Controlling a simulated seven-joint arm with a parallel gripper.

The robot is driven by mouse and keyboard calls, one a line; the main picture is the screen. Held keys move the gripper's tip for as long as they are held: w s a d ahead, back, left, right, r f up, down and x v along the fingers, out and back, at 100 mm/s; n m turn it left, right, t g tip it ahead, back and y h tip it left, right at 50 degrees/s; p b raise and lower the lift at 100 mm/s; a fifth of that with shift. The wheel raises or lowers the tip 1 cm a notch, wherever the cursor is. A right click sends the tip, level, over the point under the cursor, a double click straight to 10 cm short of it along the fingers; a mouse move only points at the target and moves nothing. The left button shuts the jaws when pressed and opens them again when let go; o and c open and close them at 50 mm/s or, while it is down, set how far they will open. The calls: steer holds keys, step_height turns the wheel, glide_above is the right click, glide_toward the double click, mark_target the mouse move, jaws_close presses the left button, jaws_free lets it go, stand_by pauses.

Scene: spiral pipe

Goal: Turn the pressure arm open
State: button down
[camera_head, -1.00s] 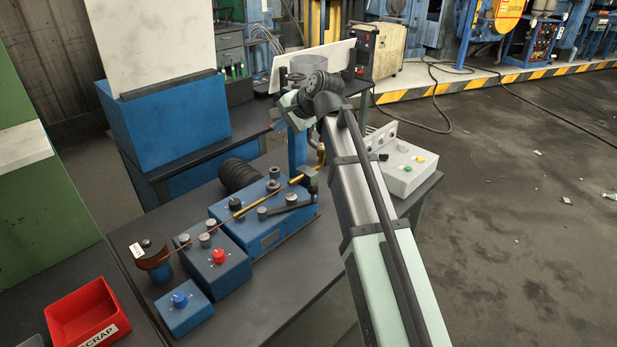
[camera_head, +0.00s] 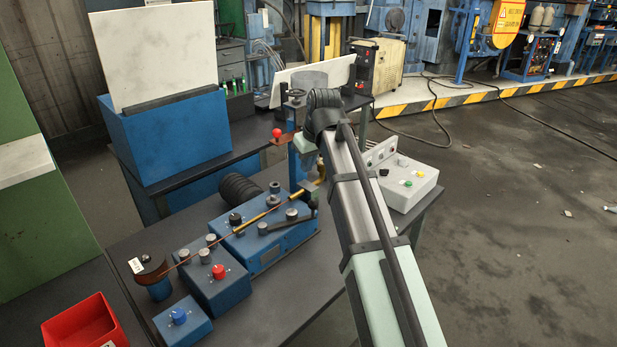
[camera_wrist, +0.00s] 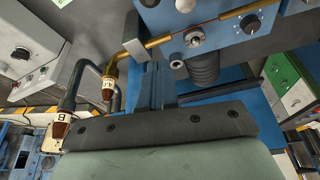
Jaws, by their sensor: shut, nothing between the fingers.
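A blue machine block (camera_head: 268,245) on the dark bench carries a dark lever arm (camera_head: 285,222) across its top, near several knobs. A red ball handle (camera_head: 277,133) on a reddish-brown arm stands behind, by a blue column with a handwheel (camera_head: 296,92). I cannot tell which of these is the pressure arm. A thin copper-coloured rod (camera_head: 240,212) runs over the block. In the wrist view, my gripper (camera_wrist: 157,72) is shut and empty, above its dark screwed mount.
A brass pipe fitting (camera_wrist: 135,47) and labelled hose ends (camera_wrist: 108,88) are close left of my gripper. A grey control box (camera_head: 408,182) stands at the bench's right. A red bin (camera_head: 85,325) is front left.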

mark_target(313, 209)
steer(key=x, duration=0.9)
steer(key=shift+w+f, duration=0.1)
steer(key=shift+f, duration=0.2)
steer(key=shift+s+d, duration=0.35)
steer(key=shift+s, duration=0.25)
steer(key=shift+s+d, duration=0.35)
steer(key=shift+s, duration=0.25)
steer(key=shift+s+d+f, duration=0.15)
steer(key=shift+s+d, duration=0.2)
steer(key=shift+s, duration=0.2)
steer(key=shift+s, duration=0.1)
steer(key=shift+s+d+m+h, duration=0.15)
steer(key=shift+s+d+m, duration=0.1)
steer(key=shift+s+m, duration=0.35)
steer(key=shift+s+d+m+h, duration=0.2)
steer(key=shift+s+d+m, duration=0.15)
steer(key=shift+s, duration=0.45)
steer(key=shift+s+d+m+h, duration=0.15)
steer(key=shift+s+d+m, duration=0.05)
steer(key=shift+s+m, duration=0.45)
steer(key=shift+s+d, duration=0.1)
steer(key=shift+s, duration=1.45)
steer(key=shift+s+f, duration=0.1)
steer(key=shift+s, duration=0.05)
